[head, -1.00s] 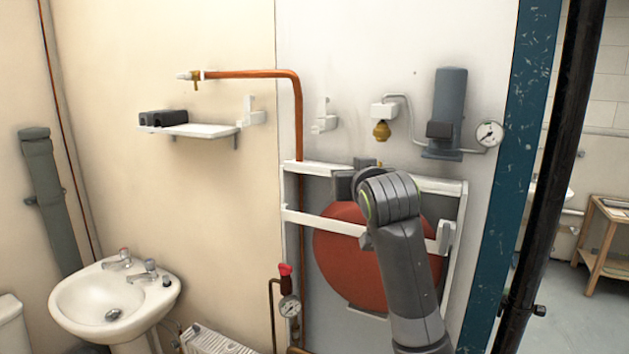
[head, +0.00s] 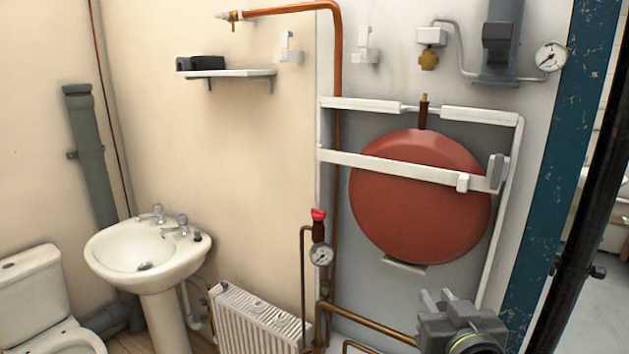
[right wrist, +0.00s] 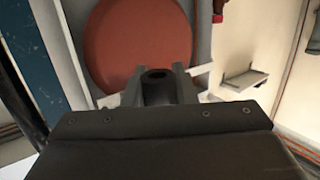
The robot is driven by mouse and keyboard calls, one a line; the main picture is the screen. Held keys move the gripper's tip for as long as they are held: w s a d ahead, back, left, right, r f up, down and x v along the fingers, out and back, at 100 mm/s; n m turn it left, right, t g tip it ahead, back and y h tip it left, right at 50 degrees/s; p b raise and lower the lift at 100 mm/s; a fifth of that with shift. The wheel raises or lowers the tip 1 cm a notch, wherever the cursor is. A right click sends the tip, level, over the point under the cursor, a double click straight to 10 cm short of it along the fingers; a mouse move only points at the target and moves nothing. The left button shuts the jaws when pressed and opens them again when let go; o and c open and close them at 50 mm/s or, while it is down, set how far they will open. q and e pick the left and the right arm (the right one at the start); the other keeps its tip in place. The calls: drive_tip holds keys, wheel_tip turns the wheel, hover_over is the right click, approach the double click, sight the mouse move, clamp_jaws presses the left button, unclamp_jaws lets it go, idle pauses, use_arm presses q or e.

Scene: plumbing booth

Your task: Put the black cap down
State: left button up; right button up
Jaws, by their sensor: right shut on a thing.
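The black cap (right wrist: 158,87) is a dark hollow cylinder held between the two fingers of my right gripper (right wrist: 157,90) in the right wrist view. My right gripper also shows at the bottom right of the head view (head: 440,300), low in front of the wall panel and below the red vessel. The cap cannot be made out in the head view. In the right wrist view the cap is in front of the red vessel, with no supporting surface visible under it. My left gripper is not in view.
The red round vessel (head: 415,215) sits behind a white strap (head: 400,168), with a short brass-tipped pipe (head: 424,112) above it. A white shelf (head: 245,73) at upper left bears a dark object (head: 200,63). Copper pipes (head: 370,318), a radiator (head: 250,315) and a basin (head: 150,275) are lower.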

drive_tip(key=shift+f, duration=0.1)
drive_tip(key=s+a+f+n+g+y, duration=0.3)
drive_tip(key=a+f+n+g+y, duration=0.2)
drive_tip(key=a+n+g+y, duration=0.2)
drive_tip(key=s+a+f+n+g+y, duration=0.4)
drive_tip(key=a+f+n+g+y, duration=0.1)
drive_tip(key=a+n+g+y, duration=0.2)
drive_tip(key=shift+a+n+g+y, duration=0.45)
drive_tip(key=shift+n+y, duration=0.65)
drive_tip(key=shift+n, duration=0.5)
drive_tip(key=shift+d, duration=0.15)
